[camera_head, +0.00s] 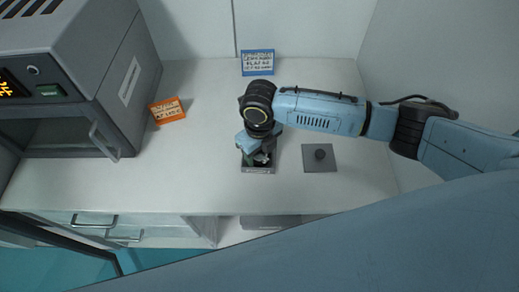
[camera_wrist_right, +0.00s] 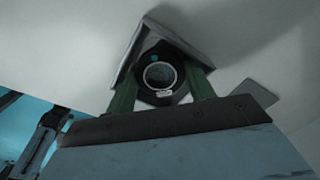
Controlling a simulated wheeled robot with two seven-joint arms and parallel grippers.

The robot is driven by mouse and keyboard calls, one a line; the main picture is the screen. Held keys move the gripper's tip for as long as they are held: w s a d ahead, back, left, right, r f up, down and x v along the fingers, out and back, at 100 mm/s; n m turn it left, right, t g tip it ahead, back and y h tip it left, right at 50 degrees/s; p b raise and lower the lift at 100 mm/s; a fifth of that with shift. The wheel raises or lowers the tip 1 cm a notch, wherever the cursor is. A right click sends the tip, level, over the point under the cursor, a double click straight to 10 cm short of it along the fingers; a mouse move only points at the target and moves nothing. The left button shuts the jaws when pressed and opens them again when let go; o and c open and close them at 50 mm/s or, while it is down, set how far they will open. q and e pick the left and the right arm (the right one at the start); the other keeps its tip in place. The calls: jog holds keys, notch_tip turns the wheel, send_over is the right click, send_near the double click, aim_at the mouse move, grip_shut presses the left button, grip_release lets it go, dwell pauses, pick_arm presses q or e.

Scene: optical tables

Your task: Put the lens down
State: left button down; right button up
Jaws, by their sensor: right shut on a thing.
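The lens (camera_wrist_right: 160,75) shows in the right wrist view as a round glass in a dark mount. My right gripper (camera_wrist_right: 162,84) is shut on it, with one green finger on each side. In the head view my right gripper (camera_head: 260,158) points down over a small grey open box (camera_head: 258,170) near the table's front. The box's square rim (camera_wrist_right: 136,50) surrounds the lens in the right wrist view. I cannot tell whether the lens touches the box floor. The arm mostly hides the lens in the head view. My left gripper is not in view.
An orange label (camera_head: 167,110) and a blue label (camera_head: 257,62) stand farther back. A grey oven-like machine (camera_head: 70,80) fills the left. The white table (camera_head: 200,150) is clear left of the box.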

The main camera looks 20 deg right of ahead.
aim_at(259, 154)
jog(key=o, duration=0.8)
jog(key=shift+c, duration=0.2)
pick_arm(q)
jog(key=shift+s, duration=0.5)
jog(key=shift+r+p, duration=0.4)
jog(key=shift+p, duration=0.05)
pick_arm(e)
notch_tip(259, 154, up, 12)
jog(key=shift+r, duration=0.15)
